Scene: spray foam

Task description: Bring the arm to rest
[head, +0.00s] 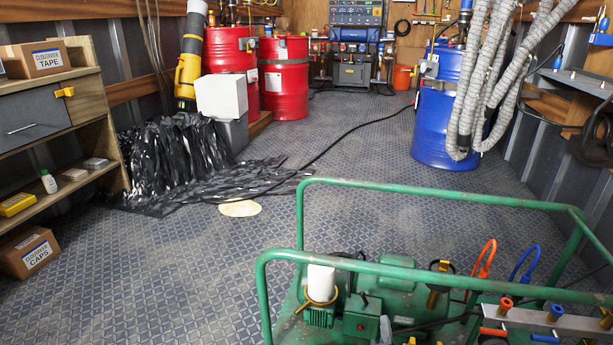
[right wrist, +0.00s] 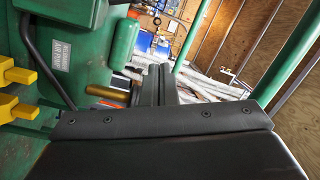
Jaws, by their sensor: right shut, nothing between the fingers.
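My right gripper (right wrist: 160,72) shows in the right wrist view as two dark grey fingers pressed together, with nothing between them. It is beside a green machine body (right wrist: 80,50) with a small label, and a brass-coloured cylinder (right wrist: 112,94) lies just left of the fingers in the picture. I cannot make out the right gripper clearly in the head view. My left gripper is in neither view.
A green tubular frame (head: 440,194) surrounds green machinery (head: 415,300) at the front right. Red drums (head: 283,80) and a blue drum (head: 436,125) stand farther back. Shelves (head: 85,125) line the left. Black sheeting (head: 170,160) lies partly on the floor; the middle floor is mostly clear.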

